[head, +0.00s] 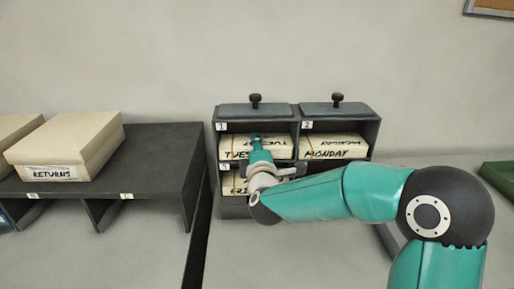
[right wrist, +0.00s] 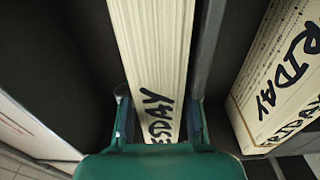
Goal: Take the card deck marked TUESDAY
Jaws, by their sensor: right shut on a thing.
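The TUESDAY deck (head: 284,148) is a cream block of cards with black lettering, lying in compartment 1 at the upper left of a dark rack. My right gripper (head: 256,138) reaches into the front of this compartment and covers part of the lettering. In the right wrist view the fingers are shut on the deck (right wrist: 152,60), one on each side, and the end of its word shows between them. Most of the deck is still inside the compartment. My left gripper is not in view.
The MONDAY deck (head: 336,148) lies in compartment 2 to the right. The FRIDAY deck (right wrist: 283,75) is in the compartment below, partly hidden by my arm. Lids with black knobs (head: 255,100) top the rack (head: 374,135). A RETURNS box (head: 75,147) stands on a dark shelf (head: 160,160) at left.

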